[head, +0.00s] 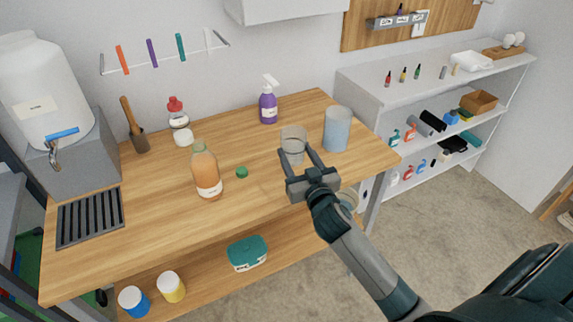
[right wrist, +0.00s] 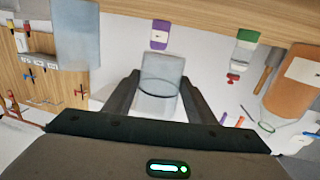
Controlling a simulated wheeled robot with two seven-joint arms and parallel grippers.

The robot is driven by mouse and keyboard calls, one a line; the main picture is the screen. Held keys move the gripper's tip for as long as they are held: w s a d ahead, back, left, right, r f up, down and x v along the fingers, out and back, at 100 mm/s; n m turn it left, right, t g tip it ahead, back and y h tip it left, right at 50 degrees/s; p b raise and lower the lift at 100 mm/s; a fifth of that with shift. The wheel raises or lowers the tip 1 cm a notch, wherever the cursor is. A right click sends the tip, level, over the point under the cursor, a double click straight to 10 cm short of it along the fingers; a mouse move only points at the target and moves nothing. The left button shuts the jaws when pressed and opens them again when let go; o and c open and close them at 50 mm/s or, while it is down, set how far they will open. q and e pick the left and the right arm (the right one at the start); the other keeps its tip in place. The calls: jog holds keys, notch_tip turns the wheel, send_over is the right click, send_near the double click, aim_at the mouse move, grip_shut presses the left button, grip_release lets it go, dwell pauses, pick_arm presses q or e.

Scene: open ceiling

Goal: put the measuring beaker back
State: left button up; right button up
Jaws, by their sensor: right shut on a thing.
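A small clear beaker (head: 293,141) is between the fingers of my right gripper (head: 297,158), over the right part of the wooden table. My right gripper is shut on it. The right wrist view, which looks upside down, shows the clear beaker (right wrist: 160,82) between the two dark fingers (right wrist: 157,100). I cannot tell whether its base touches the tabletop. A taller bluish translucent container (head: 337,130) stands just to its right on the table. My left gripper is not in view.
The wooden table (head: 150,235) also holds an orange bottle (head: 206,170), a green cap (head: 241,172), a purple spray bottle (head: 268,103), a red-capped bottle (head: 179,125) and a drain grate (head: 90,216). A white shelf unit (head: 365,90) with several items stands at right.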

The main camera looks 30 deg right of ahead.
aim_at(287, 156)
jog(key=shift+w+a+f, duration=0.45)
jog(key=shift+w, duration=0.2)
jog(key=shift+w+a+f, duration=0.45)
jog(key=shift+w, duration=0.15)
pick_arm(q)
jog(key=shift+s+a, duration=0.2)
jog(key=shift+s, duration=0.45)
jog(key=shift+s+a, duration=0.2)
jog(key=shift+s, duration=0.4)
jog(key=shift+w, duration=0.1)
pick_arm(e)
jog(key=shift+f, duration=0.1)
jog(key=shift+f, duration=0.4)
notch_tip(287, 156, down, 2)
jog(key=shift+f, duration=0.55)
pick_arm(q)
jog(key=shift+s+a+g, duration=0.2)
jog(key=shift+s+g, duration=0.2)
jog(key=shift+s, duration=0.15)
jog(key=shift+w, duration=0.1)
